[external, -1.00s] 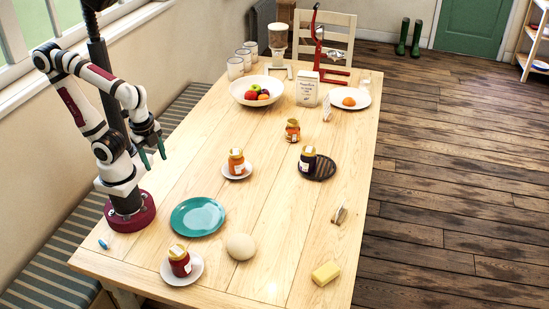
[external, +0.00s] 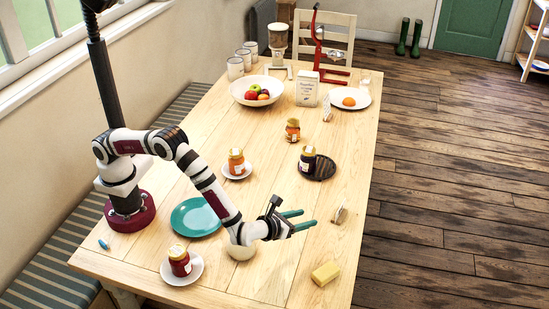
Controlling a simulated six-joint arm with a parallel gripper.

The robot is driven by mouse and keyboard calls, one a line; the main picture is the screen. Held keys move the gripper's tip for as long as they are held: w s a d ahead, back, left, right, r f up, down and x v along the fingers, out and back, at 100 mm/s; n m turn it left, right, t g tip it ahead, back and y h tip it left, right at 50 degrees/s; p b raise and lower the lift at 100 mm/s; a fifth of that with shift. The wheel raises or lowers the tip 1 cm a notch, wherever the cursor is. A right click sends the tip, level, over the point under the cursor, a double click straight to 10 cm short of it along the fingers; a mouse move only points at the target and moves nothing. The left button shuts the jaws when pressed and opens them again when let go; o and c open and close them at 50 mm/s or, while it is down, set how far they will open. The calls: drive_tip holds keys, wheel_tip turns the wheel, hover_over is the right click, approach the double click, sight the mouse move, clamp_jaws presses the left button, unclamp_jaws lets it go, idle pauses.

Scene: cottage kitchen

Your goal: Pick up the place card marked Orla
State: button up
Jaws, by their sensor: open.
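A small pale upright piece (external: 339,215), which looks like a place card in a holder, stands near the table's right edge. Another small pale upright piece (external: 327,112) stands at the back, beside the plate with the orange fruit. I cannot read a name on either, so I cannot tell which is marked Orla. My gripper (external: 309,219) is open and empty, with its green fingers pointing right toward the nearer piece. It appears a short distance to the left of that piece and not touching it.
My arm reaches over the teal plate (external: 190,222) and partly hides a round pale object (external: 240,252). A butter-like yellow block (external: 325,273) lies in front. Jars stand on a saucer (external: 182,278) and a dark round board (external: 325,172). The tabletop around the nearer piece is clear.

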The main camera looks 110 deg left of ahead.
sight(339, 210)
drive_tip(key=x, duration=1.6)
drive_tip(key=shift+w+d, duration=0.15)
drive_tip(key=shift+w, duration=0.1)
clamp_jaws()
